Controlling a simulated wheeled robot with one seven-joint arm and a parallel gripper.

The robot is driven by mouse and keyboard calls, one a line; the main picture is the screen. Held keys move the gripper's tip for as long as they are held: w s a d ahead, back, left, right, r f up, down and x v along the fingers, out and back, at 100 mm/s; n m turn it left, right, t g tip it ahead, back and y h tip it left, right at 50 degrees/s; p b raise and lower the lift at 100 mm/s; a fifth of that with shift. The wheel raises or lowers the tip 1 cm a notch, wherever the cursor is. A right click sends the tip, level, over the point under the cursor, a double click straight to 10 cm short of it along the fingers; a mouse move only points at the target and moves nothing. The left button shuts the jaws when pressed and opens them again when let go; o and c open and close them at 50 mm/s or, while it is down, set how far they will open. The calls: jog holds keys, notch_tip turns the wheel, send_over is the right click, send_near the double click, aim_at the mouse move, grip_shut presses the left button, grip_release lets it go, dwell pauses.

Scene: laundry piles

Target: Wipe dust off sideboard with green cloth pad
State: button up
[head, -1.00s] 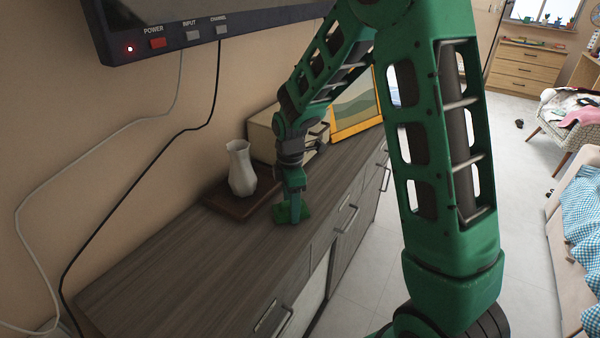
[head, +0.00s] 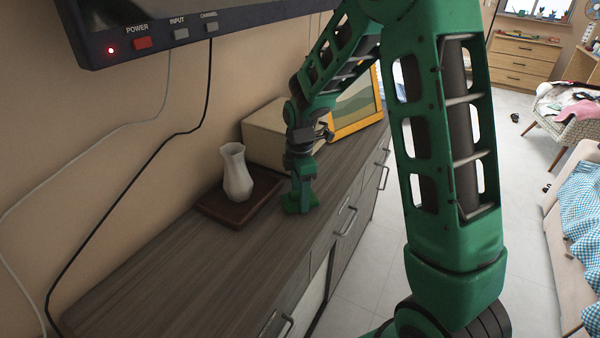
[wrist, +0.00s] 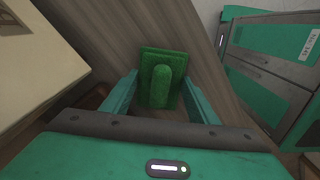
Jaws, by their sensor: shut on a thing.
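My gripper (head: 300,196) is low over the sideboard (head: 190,262), just right of the brown tray. In the wrist view my gripper (wrist: 160,104) has its two fingers on either side of the green cloth pad (wrist: 162,62), which has a raised rounded grip on its back. It is shut on the pad. In the head view the green pad (head: 291,205) shows at the fingertips, at the sideboard's top; its underside is hidden. I cannot make out distinct dust on the wood.
A white vase (head: 236,173) stands on the brown tray (head: 212,210). A beige box (head: 262,135) and a yellow-framed picture (head: 357,105) stand behind. A television (head: 150,28) hangs above, with cables down the wall. The sideboard's near left top is clear.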

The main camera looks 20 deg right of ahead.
jog(key=shift+r, duration=1.2)
jog(key=shift+d+r, duration=0.15)
jog(key=shift+r, duration=2.3)
